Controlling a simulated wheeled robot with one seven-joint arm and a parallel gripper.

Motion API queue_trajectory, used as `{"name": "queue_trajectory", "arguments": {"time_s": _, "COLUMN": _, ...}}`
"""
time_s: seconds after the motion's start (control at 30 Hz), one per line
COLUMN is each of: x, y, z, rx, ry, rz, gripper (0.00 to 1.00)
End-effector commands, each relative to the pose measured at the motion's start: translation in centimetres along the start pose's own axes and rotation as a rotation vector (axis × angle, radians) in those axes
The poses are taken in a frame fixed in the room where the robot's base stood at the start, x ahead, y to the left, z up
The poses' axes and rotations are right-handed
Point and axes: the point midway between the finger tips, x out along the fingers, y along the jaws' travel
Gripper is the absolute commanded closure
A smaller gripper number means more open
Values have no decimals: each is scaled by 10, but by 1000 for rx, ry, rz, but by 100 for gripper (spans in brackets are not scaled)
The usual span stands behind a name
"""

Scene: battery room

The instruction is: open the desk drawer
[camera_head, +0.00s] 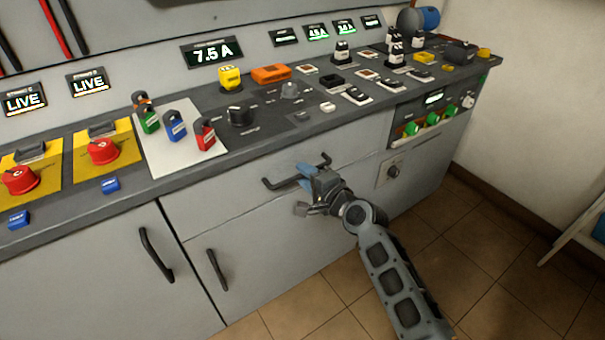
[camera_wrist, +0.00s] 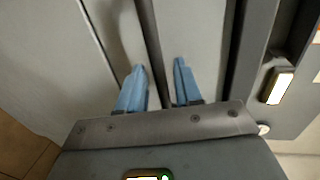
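The desk drawer (camera_head: 243,209) is a wide grey front under the console's worktop, and it looks flush with the panels around it. Its dark bar handle (camera_head: 281,184) runs along the front. My gripper (camera_head: 305,173) is at the right part of this handle, with the arm reaching in from the lower right. In the wrist view the dark handle bar (camera_wrist: 151,35) passes between the blue fingertips of my gripper (camera_wrist: 160,68). The fingers stand apart, with a visible gap at the right finger. The gripper hides part of the handle.
Below are cabinet doors with dark upright handles (camera_head: 156,255). The tiled floor (camera_head: 455,265) in front is clear.

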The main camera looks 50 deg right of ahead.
Motion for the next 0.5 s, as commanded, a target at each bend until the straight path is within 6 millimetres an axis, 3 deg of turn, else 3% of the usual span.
{"name": "queue_trajectory", "arguments": {"time_s": 0.13, "x": 12, "y": 0, "z": -1, "rx": 0, "ry": 1, "rz": 0, "gripper": 66}}
{"name": "queue_trajectory", "arguments": {"time_s": 0.43, "x": 15, "y": 0, "z": 0, "rx": 0, "ry": 1, "rz": 0, "gripper": 66}}
{"name": "queue_trajectory", "arguments": {"time_s": 0.5, "x": 15, "y": 0, "z": 0, "rx": 0, "ry": 1, "rz": 0, "gripper": 70}}
